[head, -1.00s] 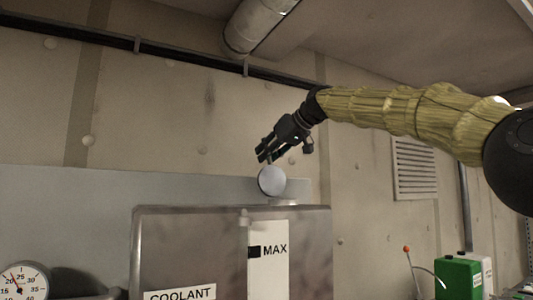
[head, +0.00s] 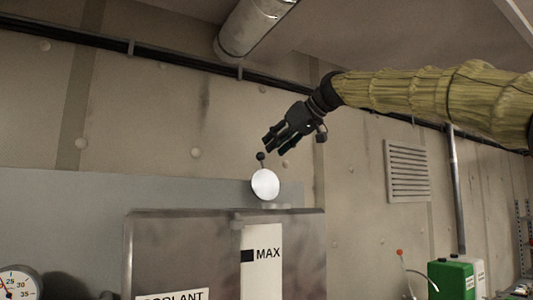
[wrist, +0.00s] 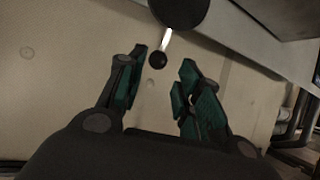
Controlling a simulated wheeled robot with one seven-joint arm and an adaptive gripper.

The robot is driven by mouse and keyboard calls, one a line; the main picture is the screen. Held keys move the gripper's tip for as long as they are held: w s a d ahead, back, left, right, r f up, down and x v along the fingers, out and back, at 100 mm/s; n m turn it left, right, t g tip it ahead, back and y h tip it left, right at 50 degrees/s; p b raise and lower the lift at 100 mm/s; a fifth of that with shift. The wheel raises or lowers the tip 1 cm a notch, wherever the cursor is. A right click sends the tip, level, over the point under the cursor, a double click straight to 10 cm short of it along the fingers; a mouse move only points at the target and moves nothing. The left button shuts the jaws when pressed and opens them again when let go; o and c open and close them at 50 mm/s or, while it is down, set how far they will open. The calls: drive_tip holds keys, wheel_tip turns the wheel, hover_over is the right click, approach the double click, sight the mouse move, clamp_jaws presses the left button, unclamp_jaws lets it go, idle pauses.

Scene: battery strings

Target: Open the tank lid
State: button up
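The coolant tank (head: 180,250) is a grey metal box with a MAX strip and a label partly cut off by the frame. Its round lid (head: 265,184) stands tipped up above the top right edge, its pale disc facing the head camera. A black ball knob (head: 261,156) on a short stem sticks up from the lid. My gripper (head: 276,145) is just above and right of the knob, fingers pointing down-left. In the wrist view the fingers (wrist: 163,56) are apart and the knob (wrist: 158,60) shows between their tips; nothing is gripped. The lid (wrist: 180,8) is dark there.
A concrete wall is behind the tank, with a vent grille (head: 408,170). A pipe (head: 250,30) hangs overhead. A gauge (head: 18,284) is at lower left. A green box (head: 455,281) and a red-tipped lever (head: 400,254) are at lower right.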

drive_tip(key=shift+v, duration=2.45)
